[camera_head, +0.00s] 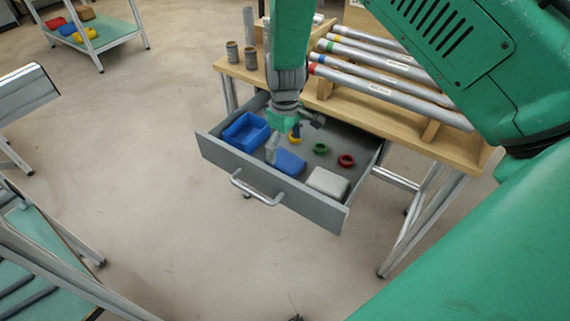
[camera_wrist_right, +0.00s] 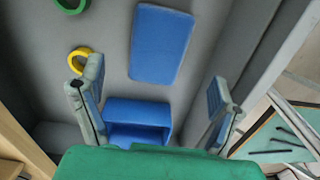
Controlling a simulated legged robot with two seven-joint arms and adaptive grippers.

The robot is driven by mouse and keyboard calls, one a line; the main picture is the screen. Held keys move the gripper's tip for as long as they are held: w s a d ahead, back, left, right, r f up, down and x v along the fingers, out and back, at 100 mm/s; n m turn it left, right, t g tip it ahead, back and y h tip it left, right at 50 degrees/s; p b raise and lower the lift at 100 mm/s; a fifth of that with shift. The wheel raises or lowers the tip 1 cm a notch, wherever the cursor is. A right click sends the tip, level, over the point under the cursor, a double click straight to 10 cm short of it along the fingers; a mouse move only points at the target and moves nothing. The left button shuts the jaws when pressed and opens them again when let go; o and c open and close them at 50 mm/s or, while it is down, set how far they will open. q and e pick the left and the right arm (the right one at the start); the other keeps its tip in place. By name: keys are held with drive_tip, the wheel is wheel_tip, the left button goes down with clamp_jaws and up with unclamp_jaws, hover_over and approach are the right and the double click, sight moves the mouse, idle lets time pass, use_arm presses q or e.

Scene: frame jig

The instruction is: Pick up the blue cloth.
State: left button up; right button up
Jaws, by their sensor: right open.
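The blue cloth (camera_head: 290,163) is a flat, folded rectangle lying on the floor of the open grey drawer (camera_head: 220,148). In the right wrist view the cloth (camera_wrist_right: 160,44) lies beyond the fingertips and apart from them. My right gripper (camera_head: 284,140) points down over the drawer, close to the cloth. In the wrist view its fingers (camera_wrist_right: 153,95) are spread wide with nothing between them held. My left gripper is not in view.
A blue bin (camera_head: 246,130) is in the drawer left of the cloth. A pale block (camera_head: 328,183), a green ring (camera_head: 321,148), a red ring (camera_head: 346,160) and a yellow ring (camera_wrist_right: 80,60) lie around it. Pipes (camera_head: 390,85) rest on the wooden bench (camera_head: 455,150) behind.

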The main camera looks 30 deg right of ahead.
sight(284, 158)
drive_tip(key=shift+w+f+b, duration=0.15)
drive_tip(key=shift+f+b, duration=0.1)
drive_tip(key=shift+f, duration=1.3)
drive_tip(key=shift+w+f+b, duration=0.1)
drive_tip(key=shift+f+b, duration=0.15)
drive_tip(key=shift+f, duration=1.3)
drive_tip(key=c, duration=1.2)
